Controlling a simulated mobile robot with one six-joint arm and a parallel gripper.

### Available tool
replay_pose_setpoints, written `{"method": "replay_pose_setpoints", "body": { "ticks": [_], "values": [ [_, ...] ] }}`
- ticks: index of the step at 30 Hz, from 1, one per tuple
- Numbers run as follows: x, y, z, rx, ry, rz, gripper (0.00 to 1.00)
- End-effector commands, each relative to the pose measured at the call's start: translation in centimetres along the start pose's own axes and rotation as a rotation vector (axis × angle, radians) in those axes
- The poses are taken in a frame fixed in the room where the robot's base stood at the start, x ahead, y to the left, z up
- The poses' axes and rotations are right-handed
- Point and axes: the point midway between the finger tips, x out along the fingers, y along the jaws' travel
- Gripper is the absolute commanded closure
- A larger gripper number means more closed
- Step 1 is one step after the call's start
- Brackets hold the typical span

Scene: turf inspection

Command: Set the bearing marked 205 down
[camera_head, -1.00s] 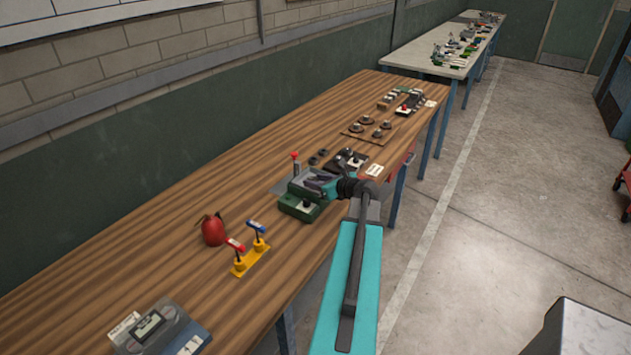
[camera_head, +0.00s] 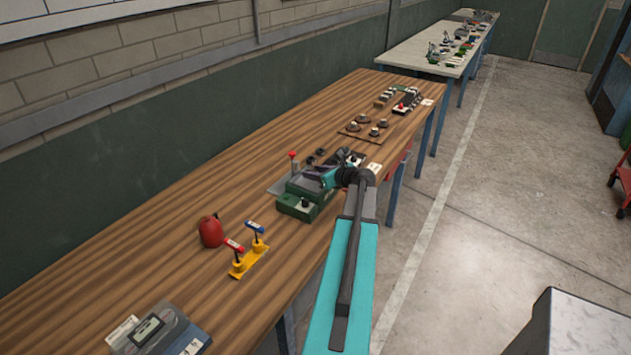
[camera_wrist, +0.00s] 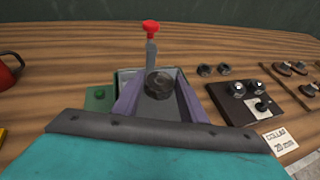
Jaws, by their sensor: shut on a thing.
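A dark round bearing (camera_wrist: 160,83) sits between the fingertips of my gripper (camera_wrist: 158,88) in the wrist view. The gripper is shut on it. No number can be read on it. The gripper is above or beside the green-based device with a grey plate (camera_head: 297,204) and a red-knobbed lever (camera_wrist: 151,30); the height cannot be told. In the head view my gripper (camera_head: 312,173) is small and partly hidden by my wrist. Two dark rings (camera_wrist: 205,70) lie on the wooden bench, to the right of the lever.
A dark block (camera_wrist: 245,100) with round parts stands right of the gripper, near a card reading "COLLAR 20 mm" (camera_wrist: 281,138). A red round object (camera_head: 210,232) and a yellow stand (camera_head: 247,262) are nearer on the bench (camera_head: 130,240). Bare wood lies toward the wall.

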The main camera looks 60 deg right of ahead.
Motion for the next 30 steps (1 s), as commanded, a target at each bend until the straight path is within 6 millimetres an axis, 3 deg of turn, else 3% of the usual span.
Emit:
{"method": "replay_pose_setpoints", "body": {
  "ticks": [12,29,30],
  "values": [
    [0.6,-1.0,-3.2,0.005,-0.001,-0.013,0.89],
    [0.7,-1.3,-3.8,0.007,-0.001,-0.017,0.89],
    [0.6,-1.3,-3.8,0.007,0.000,-0.017,0.57]
  ]
}}
